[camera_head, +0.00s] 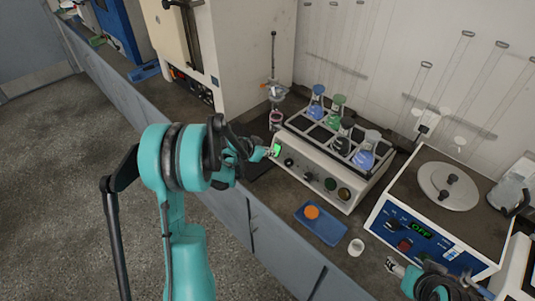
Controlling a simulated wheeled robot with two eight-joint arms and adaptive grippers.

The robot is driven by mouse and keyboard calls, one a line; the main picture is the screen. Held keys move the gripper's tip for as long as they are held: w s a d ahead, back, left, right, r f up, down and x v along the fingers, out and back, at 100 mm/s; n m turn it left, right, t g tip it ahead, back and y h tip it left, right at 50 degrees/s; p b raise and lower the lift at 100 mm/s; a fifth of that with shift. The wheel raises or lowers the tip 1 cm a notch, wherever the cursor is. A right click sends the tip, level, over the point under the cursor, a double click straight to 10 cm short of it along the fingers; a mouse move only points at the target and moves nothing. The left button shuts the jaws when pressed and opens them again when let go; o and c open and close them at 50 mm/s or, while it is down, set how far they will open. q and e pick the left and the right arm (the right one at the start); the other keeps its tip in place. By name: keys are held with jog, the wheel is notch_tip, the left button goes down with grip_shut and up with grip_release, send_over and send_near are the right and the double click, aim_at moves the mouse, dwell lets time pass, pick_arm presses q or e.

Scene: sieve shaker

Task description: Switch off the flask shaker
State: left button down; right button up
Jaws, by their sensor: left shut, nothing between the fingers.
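The flask shaker (311,168) stands on the bench with a rack of several flasks of blue, green and dark contents on top. A small green lit element (277,149) glows at the left end of its front panel. Several round knobs and buttons run to the right of it along the panel. My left gripper (266,153) is shut and empty, its tips right by the green light; I cannot tell whether they touch it. My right gripper (396,267) is at the lower right, in front of the neighbouring device; its jaw state is unclear.
A white device with a blue panel (386,225) reading OFF and a red button stands to the right. A blue tray (328,232) with an orange disc and a white cup (356,247) lie in front. A tall cream cabinet (247,40) stands behind at left.

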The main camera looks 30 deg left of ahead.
pick_arm(q)
jog(key=shift+w+f+b, duration=0.15)
jog(key=shift+f+b, duration=0.25)
jog(key=shift+b, duration=0.05)
jog(key=shift+r, duration=0.1)
jog(key=shift+d+r+p, duration=0.1)
jog(key=shift+r+p, duration=0.5)
jog(key=shift+r, duration=0.2)
